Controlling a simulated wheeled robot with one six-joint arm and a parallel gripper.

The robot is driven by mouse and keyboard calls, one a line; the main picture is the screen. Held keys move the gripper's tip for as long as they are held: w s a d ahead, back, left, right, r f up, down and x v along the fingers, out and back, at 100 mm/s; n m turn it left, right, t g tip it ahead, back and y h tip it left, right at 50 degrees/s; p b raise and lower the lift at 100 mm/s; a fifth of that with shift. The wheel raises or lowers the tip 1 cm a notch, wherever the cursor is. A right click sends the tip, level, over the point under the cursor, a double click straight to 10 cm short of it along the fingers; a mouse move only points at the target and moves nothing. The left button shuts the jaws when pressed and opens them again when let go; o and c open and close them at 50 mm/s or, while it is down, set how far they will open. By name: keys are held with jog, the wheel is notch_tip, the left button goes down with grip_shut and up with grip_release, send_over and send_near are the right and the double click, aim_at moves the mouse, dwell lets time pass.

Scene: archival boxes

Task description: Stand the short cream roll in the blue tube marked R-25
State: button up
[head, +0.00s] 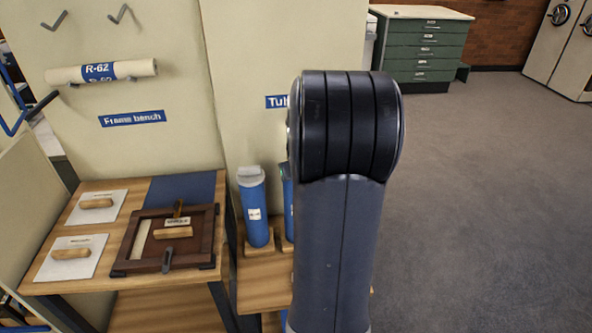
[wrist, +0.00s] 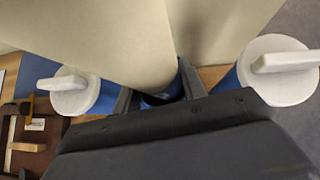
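A cream roll (wrist: 110,40) fills the upper left of the wrist view, and its far end lies between the two fingers of my gripper (wrist: 158,92). My gripper looks shut on it. An open blue tube (wrist: 165,97) shows just beyond that end; I cannot tell whether the roll's end is inside it or above it. No R-25 marking is readable. In the head view my arm hides my gripper, the roll and most of the tubes. A blue tube with a white cap (head: 253,210) stands at the left, and part of another blue tube (head: 288,205) shows beside it.
In the wrist view, white-capped tubes flank the open one at left (wrist: 72,92) and right (wrist: 278,70). A frame bench (head: 95,285) with a brown frame (head: 140,268) stands at left. A roll marked R-62 (head: 140,68) hangs on the wall. Open floor (head: 480,200) lies at right.

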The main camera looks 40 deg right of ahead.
jog(key=o, duration=0.4)
jog(key=shift+g, duration=0.4)
jog(key=f, duration=0.1)
jog(key=s+f, duration=0.1)
jog(key=f, duration=0.1)
jog(key=a+f, duration=0.1)
jog(key=shift+s+f, duration=0.2)
jog(key=shift+f, duration=0.05)
jog(key=shift+s+r, duration=0.1)
jog(key=shift+r, duration=0.4)
jog(key=shift+o, duration=0.8)
jog(key=s+a+r+p, duration=0.2)
jog(key=s+r+p, duration=0.3)
jog(key=r, duration=0.5)
jog(key=shift+s+a+r+t, duration=0.2)
jog(key=shift+s+t, duration=0.2)
jog(key=shift+s, duration=0.15)
jog(key=shift+w+f, duration=0.1)
jog(key=shift+g, duration=0.5)
jog(key=b+x, duration=0.1)
jog(key=x, duration=0.3)
jog(key=s+f+b+x, duration=0.1)
jog(key=b+x, duration=0.1)
jog(key=x, duration=0.3)
jog(key=a+b+x, duration=0.1)
jog(key=x, duration=0.4)
jog(key=shift+s+f, duration=0.15)
jog(key=shift+f, duration=0.2)
jog(key=shift+r, duration=0.5)
jog(key=shift+f, duration=0.15)
